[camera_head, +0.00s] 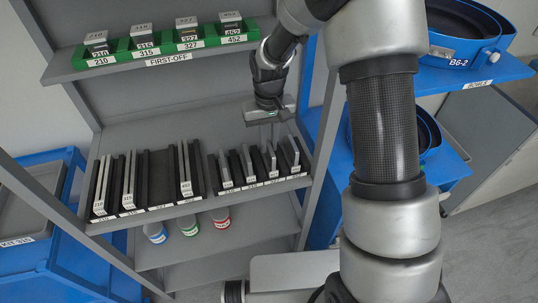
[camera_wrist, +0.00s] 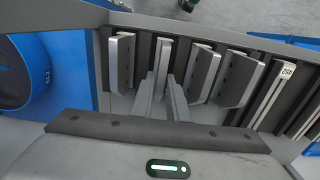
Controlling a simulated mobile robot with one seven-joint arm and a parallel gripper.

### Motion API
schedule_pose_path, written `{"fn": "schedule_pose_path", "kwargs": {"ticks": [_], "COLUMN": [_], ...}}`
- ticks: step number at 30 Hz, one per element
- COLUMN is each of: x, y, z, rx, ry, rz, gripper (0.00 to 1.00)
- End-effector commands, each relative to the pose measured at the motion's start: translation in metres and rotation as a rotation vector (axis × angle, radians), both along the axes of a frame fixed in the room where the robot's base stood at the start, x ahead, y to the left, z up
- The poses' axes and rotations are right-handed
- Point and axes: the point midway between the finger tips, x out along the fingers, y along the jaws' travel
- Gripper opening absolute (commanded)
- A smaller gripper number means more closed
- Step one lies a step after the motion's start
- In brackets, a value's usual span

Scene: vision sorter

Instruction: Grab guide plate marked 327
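A right-hand rack (camera_head: 262,184) on the middle shelf holds several upright light-grey guide plates in dark slots. Its front labels are too small to read surely; the third from the left looks like 327, with a plate (camera_head: 271,160) behind it. My gripper (camera_head: 270,117) is above and behind this rack. In the wrist view my gripper (camera_wrist: 164,80) points toward the second plate from the left (camera_wrist: 161,62), with a narrow gap between its fingers. The plate's edge lies roughly in line with the gap. I see nothing held.
A left-hand rack (camera_head: 150,208) has taller plates and an empty stretch in its middle. Green bins (camera_head: 165,50) labelled 210, 315, 327 and 452 stand on the upper shelf. Small cups (camera_head: 189,224) stand below. Blue bowls (camera_head: 465,35) stand to the right, beyond the shelf post.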

Motion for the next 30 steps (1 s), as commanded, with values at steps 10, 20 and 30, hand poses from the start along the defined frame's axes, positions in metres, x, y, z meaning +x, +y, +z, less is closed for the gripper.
{"fn": "schedule_pose_path", "kwargs": {"ticks": [10, 20, 30], "x": [-0.005, -0.004, -0.004], "y": [0.0, 0.0, 0.0], "z": [-0.041, -0.041, -0.039], "rx": [0.0, 0.0, 0.0], "ry": [0.001, 0.0, -0.002], "rz": [0.001, 0.001, 0.0], "gripper": [0.14, 0.0, 0.0]}}
